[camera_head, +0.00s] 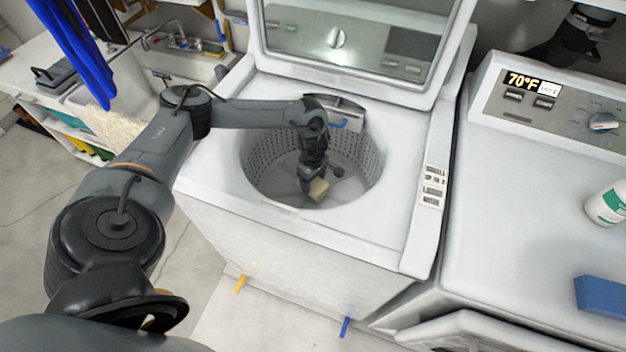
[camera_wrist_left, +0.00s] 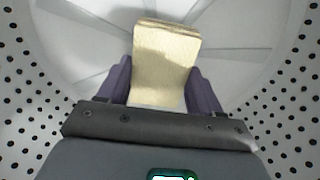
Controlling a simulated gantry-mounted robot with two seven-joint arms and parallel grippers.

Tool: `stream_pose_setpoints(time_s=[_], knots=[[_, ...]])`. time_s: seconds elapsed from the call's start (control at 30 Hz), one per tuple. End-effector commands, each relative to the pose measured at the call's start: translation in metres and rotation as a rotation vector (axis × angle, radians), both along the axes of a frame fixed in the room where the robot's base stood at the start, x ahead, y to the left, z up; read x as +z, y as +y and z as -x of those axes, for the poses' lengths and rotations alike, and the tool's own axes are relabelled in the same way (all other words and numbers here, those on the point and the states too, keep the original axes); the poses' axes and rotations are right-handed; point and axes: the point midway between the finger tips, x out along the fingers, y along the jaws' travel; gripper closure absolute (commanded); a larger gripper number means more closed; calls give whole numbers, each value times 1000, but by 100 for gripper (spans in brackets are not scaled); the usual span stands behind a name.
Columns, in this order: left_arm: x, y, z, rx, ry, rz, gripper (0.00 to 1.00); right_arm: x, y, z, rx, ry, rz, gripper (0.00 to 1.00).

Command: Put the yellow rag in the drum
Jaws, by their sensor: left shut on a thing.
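The yellow rag (camera_head: 318,189) is a small pale yellow folded cloth. It is held between the fingers of my left gripper (camera_head: 311,180), which is shut on it. The gripper points down inside the perforated drum (camera_head: 262,160) of the open top-load washer. In the left wrist view the rag (camera_wrist_left: 165,62) stands out between the two purple fingers (camera_wrist_left: 160,85), with the pale drum floor (camera_wrist_left: 80,50) beyond it. I cannot tell whether the rag touches the drum floor.
The washer's lid (camera_head: 360,40) stands open behind the drum. The drum rim surrounds my left arm. A second machine (camera_head: 520,200) on the right carries a white bottle (camera_head: 607,203) and a blue block (camera_head: 602,297). A sink (camera_head: 180,65) is at the back left.

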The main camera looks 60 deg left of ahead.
Motion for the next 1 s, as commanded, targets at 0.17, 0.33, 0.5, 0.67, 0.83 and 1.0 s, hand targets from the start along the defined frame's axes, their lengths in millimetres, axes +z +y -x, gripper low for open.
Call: stream_pose_setpoints(time_s=[0.17, 0.33, 0.5, 0.67, 0.83, 1.0], knots=[[1, 0, 0, 0, 0, 0, 20, 1, 1, 0, -2, 0, -3, 5], [1, 0, 0, 0, 0, 0, 10, 1, 2, 0, -5, 0, -7, 5], [1, 0, 0, 0, 0, 0, 10, 1, 2, 0, -6, 0, -9, 5], [9, 0, 0, 0, -1, 0, 10, 8, 2, 0, -5, 0, -9, 5], [27, 1, -1, -1, -4, 0, 10, 15, 2, 0, -5, -3, -10, 5], [60, 0, -1, -1, -4, 1, 10, 15, 1, 0, -3, 0, -5, 5]])
